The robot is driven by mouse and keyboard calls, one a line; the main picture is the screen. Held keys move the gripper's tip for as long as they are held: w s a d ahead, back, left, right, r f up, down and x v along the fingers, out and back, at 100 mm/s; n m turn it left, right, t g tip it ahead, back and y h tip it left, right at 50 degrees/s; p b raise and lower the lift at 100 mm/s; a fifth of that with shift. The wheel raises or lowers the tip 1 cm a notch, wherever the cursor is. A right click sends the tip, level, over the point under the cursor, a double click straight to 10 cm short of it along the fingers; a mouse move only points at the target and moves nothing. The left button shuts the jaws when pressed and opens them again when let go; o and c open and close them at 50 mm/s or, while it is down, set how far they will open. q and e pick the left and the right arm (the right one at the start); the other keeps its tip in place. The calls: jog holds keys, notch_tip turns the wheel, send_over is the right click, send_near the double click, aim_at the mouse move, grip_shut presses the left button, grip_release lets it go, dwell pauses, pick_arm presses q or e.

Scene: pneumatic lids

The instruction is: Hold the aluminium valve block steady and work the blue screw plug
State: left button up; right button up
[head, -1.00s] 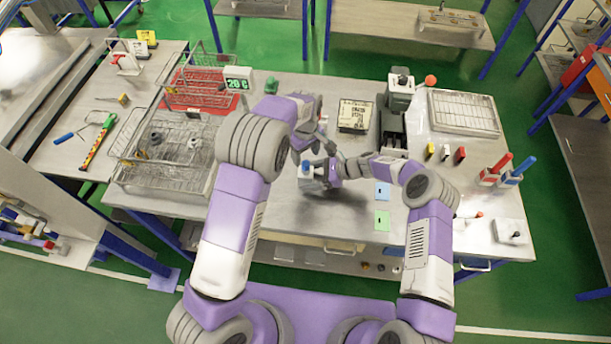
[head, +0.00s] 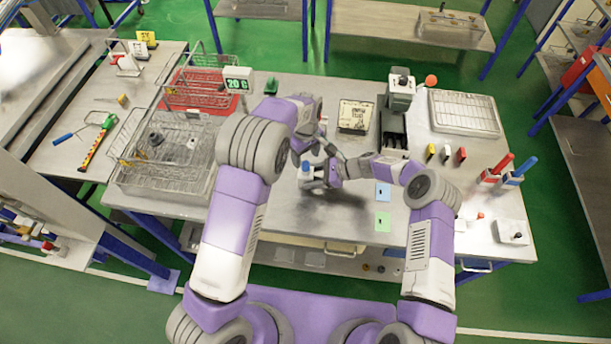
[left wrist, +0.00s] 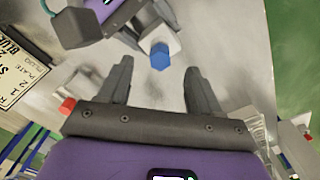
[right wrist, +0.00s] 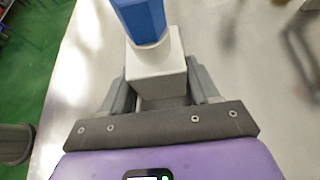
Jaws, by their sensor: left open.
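The pale valve block (right wrist: 157,80) stands between the fingers of my right gripper (right wrist: 161,76), which is shut on its sides. The blue screw plug (right wrist: 143,18) sits on top of the block on a pale collar. In the left wrist view the plug (left wrist: 159,56) lies just beyond and between the fingertips of my left gripper (left wrist: 158,67), which is open and empty. In the head view the plug (head: 306,167) is small and the arms partly hide the block. I cannot tell whether the block's underside touches the table.
A black-and-cream label plate (head: 354,116) lies behind the grippers. A wire basket (head: 165,178) stands to the left. A blue card (head: 383,191) and a green card (head: 382,222) lie to the right. The table front between the basket and cards is mostly clear.

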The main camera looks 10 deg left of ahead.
aim_at(306, 163)
pick_arm(q)
jog(key=shift+f, duration=0.2)
dwell(0.5)
dwell(0.9)
jog(key=shift+r, duration=0.1)
jog(key=shift+c, duration=0.8)
notch_tip(306, 163, up, 5)
jog(key=shift+f+m, duration=0.1)
jog(key=shift+m, duration=1.1)
jog(key=shift+f, duration=4.4)
jog(key=m, duration=0.8)
